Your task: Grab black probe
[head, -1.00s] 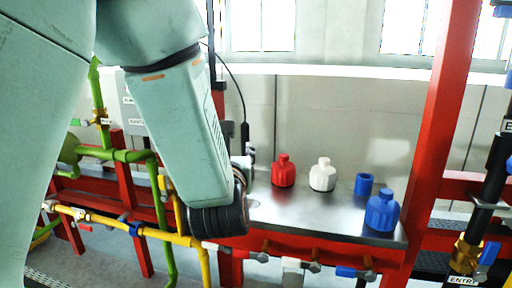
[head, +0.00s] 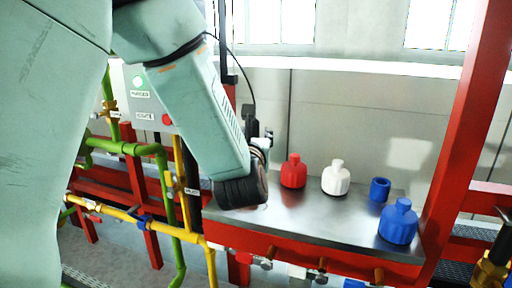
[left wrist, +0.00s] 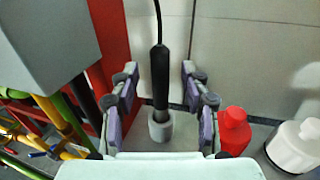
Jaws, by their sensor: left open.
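The black probe (left wrist: 160,75) stands upright in a grey round holder (left wrist: 160,126) in the left wrist view, with a thin black cable rising from its top. My left gripper (left wrist: 159,88) is open, with one finger on each side of the probe and visible gaps between them. In the head view the left gripper (head: 262,138) is small and partly hidden behind my own wrist at the left end of the metal shelf (head: 300,215). The probe is hard to make out there. My right gripper is not in view.
A red post (left wrist: 98,35) and grey box (left wrist: 45,40) are close on the left. A wall is behind.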

